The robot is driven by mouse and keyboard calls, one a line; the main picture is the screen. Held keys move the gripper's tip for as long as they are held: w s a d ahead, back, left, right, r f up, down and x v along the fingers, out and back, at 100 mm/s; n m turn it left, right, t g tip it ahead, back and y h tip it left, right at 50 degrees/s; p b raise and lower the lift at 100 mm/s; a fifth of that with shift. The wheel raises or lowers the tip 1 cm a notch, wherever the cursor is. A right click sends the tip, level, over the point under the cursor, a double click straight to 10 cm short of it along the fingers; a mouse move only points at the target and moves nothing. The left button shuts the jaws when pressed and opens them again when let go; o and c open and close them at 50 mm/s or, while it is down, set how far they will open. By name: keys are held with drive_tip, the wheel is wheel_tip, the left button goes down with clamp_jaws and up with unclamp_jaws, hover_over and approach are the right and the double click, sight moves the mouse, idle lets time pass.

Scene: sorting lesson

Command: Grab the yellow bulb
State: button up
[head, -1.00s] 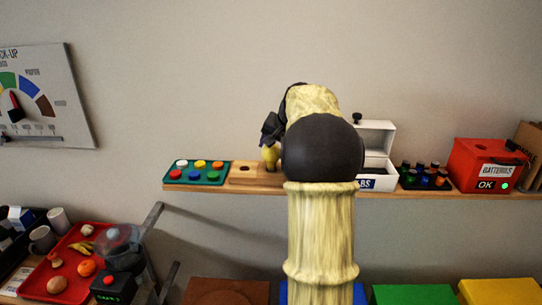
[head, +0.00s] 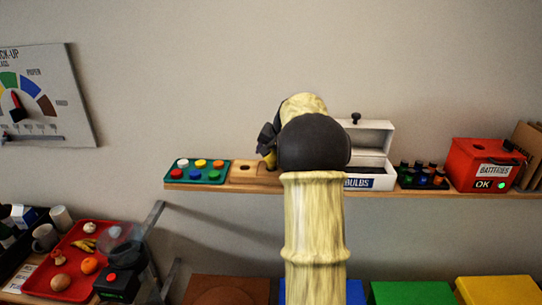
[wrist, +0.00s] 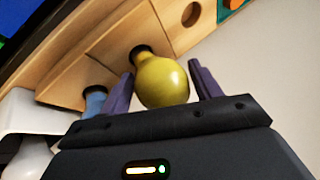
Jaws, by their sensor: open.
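The yellow bulb (wrist: 162,82) stands with its neck in a dark hole of a wooden holder (wrist: 105,45) in the wrist view. My gripper (wrist: 163,80) is open, with one purple finger on each side of the bulb. I cannot tell whether either finger touches it. In the head view my gripper (head: 267,145) is at the shelf, and my own arm hides most of it. A small part of the yellow bulb (head: 270,160) shows beside it.
A blue bulb (wrist: 95,100) sits in the holder close outside one finger. A white box labelled BULBS (head: 370,183) stands open right of my arm. A green tray of coloured caps (head: 197,171) lies to the left. Batteries (head: 422,175) and a red battery box (head: 487,165) are farther right.

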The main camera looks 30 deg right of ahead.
drive_tip(key=c, duration=0.5)
wheel_tip(320, 180, up, 10)
drive_tip(key=shift+c, duration=0.2)
idle(0.5)
idle(0.5)
